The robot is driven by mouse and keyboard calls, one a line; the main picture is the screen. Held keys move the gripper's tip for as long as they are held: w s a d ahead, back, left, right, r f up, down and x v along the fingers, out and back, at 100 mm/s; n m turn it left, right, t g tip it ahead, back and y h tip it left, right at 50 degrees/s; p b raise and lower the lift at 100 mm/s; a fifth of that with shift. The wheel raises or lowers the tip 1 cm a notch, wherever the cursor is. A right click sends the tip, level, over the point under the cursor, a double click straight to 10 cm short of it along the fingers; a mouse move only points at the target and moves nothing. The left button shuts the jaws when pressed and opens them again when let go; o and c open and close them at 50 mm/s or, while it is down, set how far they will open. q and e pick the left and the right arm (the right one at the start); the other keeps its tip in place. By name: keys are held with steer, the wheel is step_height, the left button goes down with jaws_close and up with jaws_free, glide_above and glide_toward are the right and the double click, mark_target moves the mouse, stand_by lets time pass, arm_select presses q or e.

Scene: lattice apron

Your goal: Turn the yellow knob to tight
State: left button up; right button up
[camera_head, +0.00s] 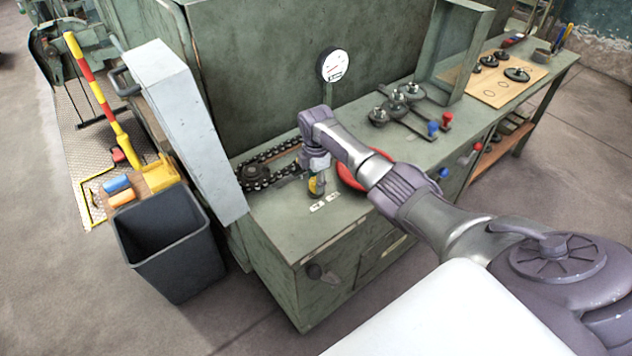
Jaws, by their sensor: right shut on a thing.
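My right gripper (317,170) comes in from the right and points down at the green bench top (290,228). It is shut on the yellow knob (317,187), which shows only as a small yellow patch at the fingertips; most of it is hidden. Two small white labels (324,202) lie on the bench just in front of the knob; their writing is too small to read. A round white gauge (334,66) stands behind, its reading not clear. My left gripper is not in view.
A chain on a sprocket (257,175) lies left of my gripper. A red ring (352,173) sits right of it, partly behind my arm. Blue and red knobs (433,128) stand further right. A grey bin (172,250) is on the floor at left.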

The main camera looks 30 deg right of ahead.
steer(key=shift+n+b, duration=0.4)
steer(key=shift+n, duration=1.8)
steer(key=o, duration=1.1)
steer(key=shift+o, duration=0.2)
step_height(320, 180, up, 12)
